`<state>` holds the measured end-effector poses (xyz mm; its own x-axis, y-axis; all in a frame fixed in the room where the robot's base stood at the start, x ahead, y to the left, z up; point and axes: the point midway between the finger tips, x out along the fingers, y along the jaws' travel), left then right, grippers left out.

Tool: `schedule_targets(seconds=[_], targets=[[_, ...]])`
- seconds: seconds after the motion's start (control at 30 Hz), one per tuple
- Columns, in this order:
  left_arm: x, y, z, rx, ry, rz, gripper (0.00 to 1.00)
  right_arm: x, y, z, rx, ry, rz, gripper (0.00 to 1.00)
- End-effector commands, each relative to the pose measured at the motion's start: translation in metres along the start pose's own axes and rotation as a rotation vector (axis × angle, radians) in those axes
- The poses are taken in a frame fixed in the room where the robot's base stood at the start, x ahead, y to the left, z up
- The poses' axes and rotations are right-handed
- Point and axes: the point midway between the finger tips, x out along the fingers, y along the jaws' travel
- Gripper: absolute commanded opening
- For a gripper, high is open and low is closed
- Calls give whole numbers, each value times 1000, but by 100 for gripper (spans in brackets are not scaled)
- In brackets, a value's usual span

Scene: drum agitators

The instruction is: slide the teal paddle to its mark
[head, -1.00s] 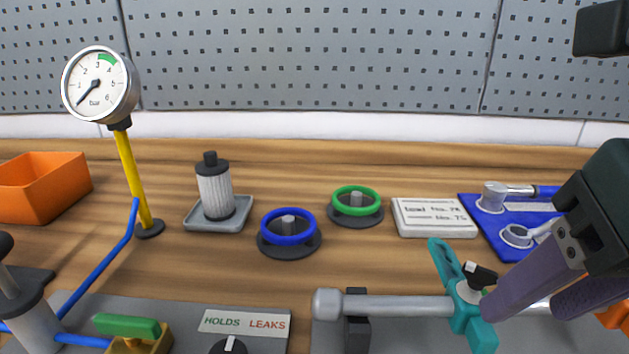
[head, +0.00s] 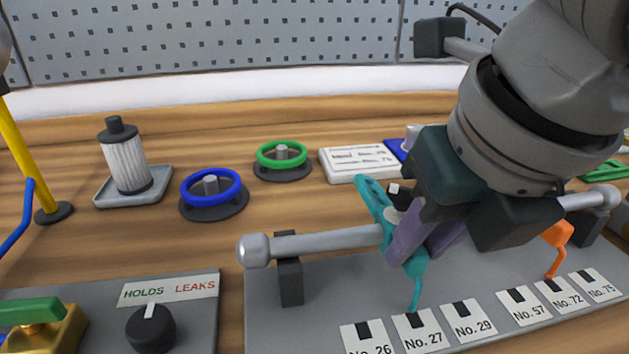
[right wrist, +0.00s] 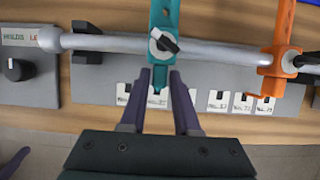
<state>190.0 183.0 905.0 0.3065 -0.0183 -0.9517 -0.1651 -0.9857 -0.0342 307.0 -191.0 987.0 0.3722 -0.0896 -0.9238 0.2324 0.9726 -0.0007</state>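The teal paddle (head: 372,200) sits on a grey bar (head: 335,238). Its thin pointer ends at the No. 27 card (head: 421,333). In the right wrist view the paddle (right wrist: 164,17) carries a black-and-white knob (right wrist: 163,42). My right gripper (head: 415,245) has its purple fingers at the paddle's lower part. In the right wrist view the fingertips (right wrist: 160,74) lie on either side of the paddle; whether they press on it I cannot tell. A purple piece at the lower left there looks like a finger of my left gripper (right wrist: 13,162); the rest of it is hidden.
An orange paddle (right wrist: 278,50) is on the bar to the right, its pointer near the No. 72 card (head: 563,293). Several numbered cards line the plate's front. A bracket (head: 290,270) holds the bar's left end. A written card (head: 358,163), partly unreadable, lies behind.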

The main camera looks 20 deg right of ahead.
Motion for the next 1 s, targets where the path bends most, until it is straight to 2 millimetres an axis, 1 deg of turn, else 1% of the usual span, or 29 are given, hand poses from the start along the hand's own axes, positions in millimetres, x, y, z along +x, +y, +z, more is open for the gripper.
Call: schedule_targets(seconds=[0.03,0.23,1.0], targets=[[0,0,0,0,0,0,100,0,0,0,0,0,0,23],[0,0,0,0,0,0,100,0,0,0,0,0,0,1],[0,0,0,1,0,0,100,0,0,0,0,-1,0,0]])
